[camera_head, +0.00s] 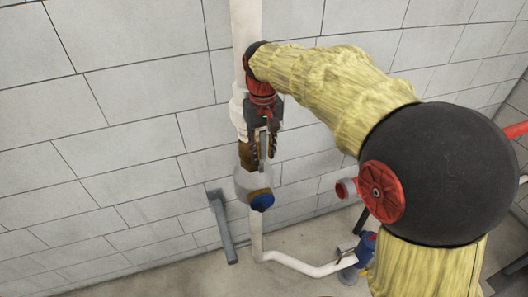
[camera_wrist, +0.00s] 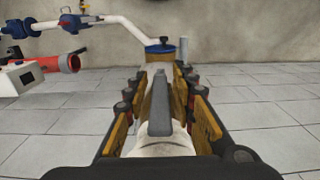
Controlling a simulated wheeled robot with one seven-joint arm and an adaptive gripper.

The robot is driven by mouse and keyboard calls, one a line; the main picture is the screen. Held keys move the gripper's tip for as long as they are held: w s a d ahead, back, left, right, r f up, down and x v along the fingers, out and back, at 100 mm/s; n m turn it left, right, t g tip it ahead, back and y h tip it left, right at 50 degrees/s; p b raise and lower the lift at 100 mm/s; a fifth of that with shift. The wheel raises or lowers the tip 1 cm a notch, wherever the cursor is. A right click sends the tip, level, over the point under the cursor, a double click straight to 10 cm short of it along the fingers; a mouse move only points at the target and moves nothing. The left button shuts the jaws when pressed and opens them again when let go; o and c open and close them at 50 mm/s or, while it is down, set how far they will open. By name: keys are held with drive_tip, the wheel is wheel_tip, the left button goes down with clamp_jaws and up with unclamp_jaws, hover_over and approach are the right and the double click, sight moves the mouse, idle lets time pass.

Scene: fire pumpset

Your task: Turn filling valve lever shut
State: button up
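The filling valve lever (camera_wrist: 160,116) is a grey bar. In the wrist view it lies lengthwise between the two fingers of my gripper (camera_wrist: 160,108), in front of a white pipe. The fingers, with yellow-brown pads, stand apart on both sides of the lever, with a gap visible on each side. In the head view my gripper (camera_head: 261,148) points down along the white vertical pipe (camera_head: 247,25) by the wall. There the gripper and arm hide much of the valve and lever. A pale round fitting with a blue cap (camera_head: 262,202) shows just below the fingertips.
A tiled wall (camera_head: 120,130) stands close behind the pipe. A grey bracket (camera_head: 222,225) is left of the pipe's lower part. A white pipe runs along the floor to a blue fitting (camera_head: 365,248). A red pipe end (camera_wrist: 68,63) shows left in the wrist view.

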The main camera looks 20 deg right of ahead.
clamp_jaws()
idle(0.6)
